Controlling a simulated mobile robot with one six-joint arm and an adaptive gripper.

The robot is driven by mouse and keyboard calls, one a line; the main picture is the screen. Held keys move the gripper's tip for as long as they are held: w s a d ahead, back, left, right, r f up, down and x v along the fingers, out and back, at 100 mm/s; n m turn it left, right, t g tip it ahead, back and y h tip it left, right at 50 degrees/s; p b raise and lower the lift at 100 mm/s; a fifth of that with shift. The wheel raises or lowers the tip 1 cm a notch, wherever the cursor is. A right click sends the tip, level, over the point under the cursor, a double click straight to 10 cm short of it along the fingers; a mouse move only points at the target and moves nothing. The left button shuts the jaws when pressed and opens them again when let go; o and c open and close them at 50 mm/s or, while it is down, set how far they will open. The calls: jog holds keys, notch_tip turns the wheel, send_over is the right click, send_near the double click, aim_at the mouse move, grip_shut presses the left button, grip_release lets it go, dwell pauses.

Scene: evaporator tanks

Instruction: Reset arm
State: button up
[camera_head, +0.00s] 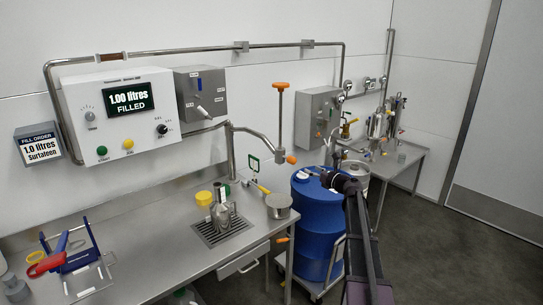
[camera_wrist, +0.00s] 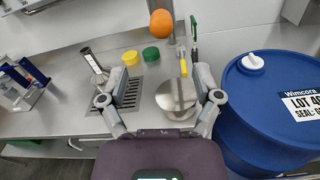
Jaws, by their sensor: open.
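My gripper (camera_wrist: 160,78) is open in the wrist view, its two grey fingers spread with nothing held between them. Below and beyond the fingers, a round metal pan (camera_wrist: 176,97) sits on the steel bench, partly behind the right finger. In the head view my dark arm (camera_head: 366,240) reaches up from the lower right, and my gripper (camera_head: 320,173) shows small at its end, in front of the blue drum's top. Its finger gap is too small to judge there.
A blue drum (camera_head: 315,222) stands right of the bench (camera_head: 160,262). A metal jug (camera_head: 221,214) stands on the drain grate. A swing pipe with orange knobs (camera_head: 281,86) rises above the bench. A control box (camera_head: 121,113) reads 1.00 litres filled. Open floor lies right.

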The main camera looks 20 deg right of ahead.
jog(key=shift+r, duration=0.1)
jog(key=s+a+f+n+g+h+p, duration=0.1)
jog(key=s+a+f+n+g, duration=0.3)
jog(key=s+a+n, duration=0.5)
jog(key=s+a+f+n+g+h+p, duration=0.2)
jog(key=s+a+f+n+g+h, duration=0.2)
jog(key=s+a+n, duration=0.5)
jog(key=s+a+f+n+g+h+p, duration=0.2)
jog(key=s+a+f+n+g, duration=0.3)
jog(key=s+n, duration=0.9)
jog(key=s+a+g, duration=0.3)
jog(key=s+a, duration=0.1)
jog(key=shift+s+a+f+n+h, duration=0.2)
jog(key=shift+f+n+h, duration=0.1)
jog(key=shift+h, duration=0.1)
dwell(0.8)
